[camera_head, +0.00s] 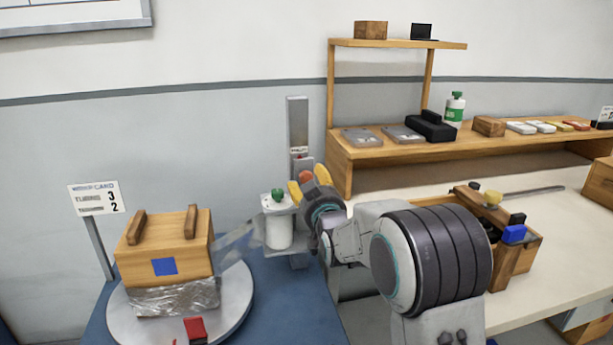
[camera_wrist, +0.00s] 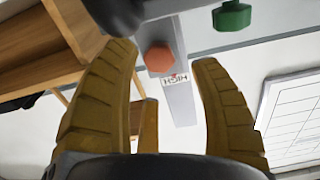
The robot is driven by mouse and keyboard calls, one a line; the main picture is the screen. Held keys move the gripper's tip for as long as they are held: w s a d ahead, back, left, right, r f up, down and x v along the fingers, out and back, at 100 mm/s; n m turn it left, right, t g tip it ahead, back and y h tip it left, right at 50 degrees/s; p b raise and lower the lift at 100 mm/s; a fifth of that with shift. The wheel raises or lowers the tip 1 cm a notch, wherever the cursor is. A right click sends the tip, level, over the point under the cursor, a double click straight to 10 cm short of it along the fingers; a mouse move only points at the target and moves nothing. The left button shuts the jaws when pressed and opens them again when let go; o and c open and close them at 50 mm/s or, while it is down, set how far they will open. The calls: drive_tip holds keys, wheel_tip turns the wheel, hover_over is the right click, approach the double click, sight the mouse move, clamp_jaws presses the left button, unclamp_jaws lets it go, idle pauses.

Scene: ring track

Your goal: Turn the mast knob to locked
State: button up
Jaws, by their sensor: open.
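The grey mast (camera_head: 297,120) stands upright against the wall behind the blue bench; it shows in the wrist view (camera_wrist: 181,103) with a small label. An orange-red hexagonal knob (camera_wrist: 158,58) is on the mast; in the head view the knob (camera_head: 306,176) is partly hidden by my gripper. My gripper (camera_head: 301,187) has yellow fingers, spread open and empty. In the wrist view the knob appears between the two fingertips (camera_wrist: 165,53), apart from both. A green knob (camera_head: 277,195) tops a white cylinder left of my gripper; it also shows in the wrist view (camera_wrist: 231,16).
A wooden box (camera_head: 165,245) with a blue square sits on a foil-wrapped block on a round turntable (camera_head: 240,295) at left. A sign (camera_head: 97,198) stands behind it. A wooden shelf (camera_head: 345,165) is right of the mast. A wooden caddy (camera_head: 505,265) stands right of my arm.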

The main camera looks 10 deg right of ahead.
sight(307, 178)
drive_tip(key=shift+w, duration=2.25)
